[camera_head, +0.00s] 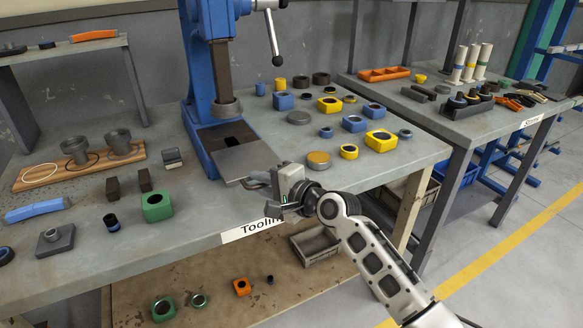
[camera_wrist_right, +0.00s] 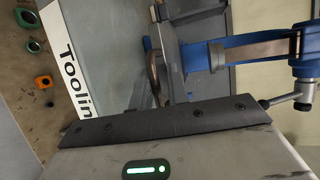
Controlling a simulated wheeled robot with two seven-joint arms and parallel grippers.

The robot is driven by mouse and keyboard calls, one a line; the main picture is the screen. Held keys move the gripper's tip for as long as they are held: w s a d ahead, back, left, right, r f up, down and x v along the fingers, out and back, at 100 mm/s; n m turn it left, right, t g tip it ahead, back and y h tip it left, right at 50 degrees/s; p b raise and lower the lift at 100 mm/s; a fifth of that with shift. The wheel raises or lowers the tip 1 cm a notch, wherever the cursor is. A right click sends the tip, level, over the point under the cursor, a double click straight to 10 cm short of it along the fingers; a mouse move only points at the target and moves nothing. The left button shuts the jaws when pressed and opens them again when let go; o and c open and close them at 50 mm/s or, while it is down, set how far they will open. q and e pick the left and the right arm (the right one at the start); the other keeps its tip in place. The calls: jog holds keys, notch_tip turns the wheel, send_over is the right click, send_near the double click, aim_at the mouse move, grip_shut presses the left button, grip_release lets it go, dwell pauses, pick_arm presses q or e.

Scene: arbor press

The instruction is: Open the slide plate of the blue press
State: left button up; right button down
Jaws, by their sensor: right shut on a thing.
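The blue press (camera_head: 202,90) stands on the workbench, with its dark ram (camera_head: 222,75) above the base. The grey slide plate (camera_head: 243,160) lies at the front of the press base and reaches toward the bench's front edge. A dark opening (camera_head: 231,139) shows in the base behind it. In the right wrist view the blue press (camera_wrist_right: 240,48) shows at upper right, and a dark gripper part (camera_wrist_right: 165,120) covers the middle. My left gripper is not in view.
Yellow and blue blocks (camera_head: 380,140) and round parts stand right of the press. A green block (camera_head: 157,206) and a wooden board (camera_head: 75,172) are at left. The press's lever (camera_head: 274,40) hangs at upper right. A grey crate (camera_head: 315,244) sits on the lower shelf.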

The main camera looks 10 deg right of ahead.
jog(key=shift+f, duration=0.55)
jog(key=shift+s, duration=0.15)
jog(key=c, duration=1.5)
grip_release()
jog(key=shift+c, duration=0.2)
jog(key=shift+r, duration=0.1)
jog(key=shift+s+d+r, duration=0.2)
jog(key=shift+s+d, duration=0.05)
jog(key=shift+d, duration=0.1)
jog(key=v, duration=1.5)
jog(key=shift+a+r, duration=0.1)
